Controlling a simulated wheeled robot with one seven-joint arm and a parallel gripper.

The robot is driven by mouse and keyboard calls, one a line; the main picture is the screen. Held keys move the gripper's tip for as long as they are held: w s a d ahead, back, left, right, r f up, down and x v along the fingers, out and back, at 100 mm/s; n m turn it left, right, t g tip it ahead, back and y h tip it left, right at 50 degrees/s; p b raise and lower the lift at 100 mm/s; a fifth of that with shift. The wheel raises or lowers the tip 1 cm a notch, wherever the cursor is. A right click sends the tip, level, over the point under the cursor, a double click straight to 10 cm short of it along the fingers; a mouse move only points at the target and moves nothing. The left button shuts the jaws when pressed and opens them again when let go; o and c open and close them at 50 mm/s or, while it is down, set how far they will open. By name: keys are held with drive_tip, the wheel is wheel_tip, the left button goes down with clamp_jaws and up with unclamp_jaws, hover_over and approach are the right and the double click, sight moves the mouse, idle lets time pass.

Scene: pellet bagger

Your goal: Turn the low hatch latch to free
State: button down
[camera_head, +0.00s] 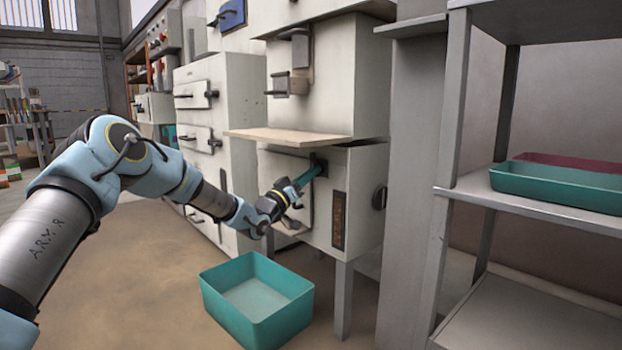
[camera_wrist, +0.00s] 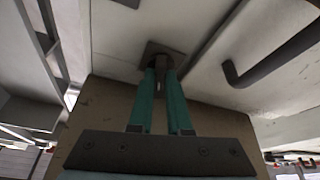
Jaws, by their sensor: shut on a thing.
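The low hatch is a white panel (camera_head: 360,195) on the low cabinet, below a wooden ledge. Its latch is a dark piece on a small plate near the top of the panel (camera_head: 319,161); in the wrist view the latch plate (camera_wrist: 165,48) is at top centre. My gripper (camera_head: 318,171) reaches it from the left with its teal fingers. In the wrist view my fingers (camera_wrist: 161,78) are shut on the latch, with its grey end between the tips. The fingers hide part of the latch, so its exact turn angle is hard to tell.
A wooden ledge (camera_head: 285,136) juts out just above my gripper. A dark bent handle (camera_wrist: 275,58) is right of the latch in the wrist view. A teal bin (camera_head: 233,311) stands on the floor below. A shelf rack (camera_head: 455,190) with trays stands at right.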

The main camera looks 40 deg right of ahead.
drive_tip(key=shift+m+g, duration=1.4)
drive_tip(key=shift+m, duration=1)
drive_tip(key=shift+w+m, duration=0.1)
drive_tip(key=shift+m, duration=0.2)
drive_tip(key=c, duration=0.9)
unclamp_jaws()
drive_tip(key=shift+o, duration=0.2)
drive_tip(key=shift+a, duration=0.1)
drive_tip(key=p+v, duration=0.3)
drive_tip(key=v, duration=0.7)
drive_tip(key=shift+a+f, duration=0.25)
drive_tip(key=shift+f, duration=0.1)
drive_tip(key=shift+w, duration=0.15)
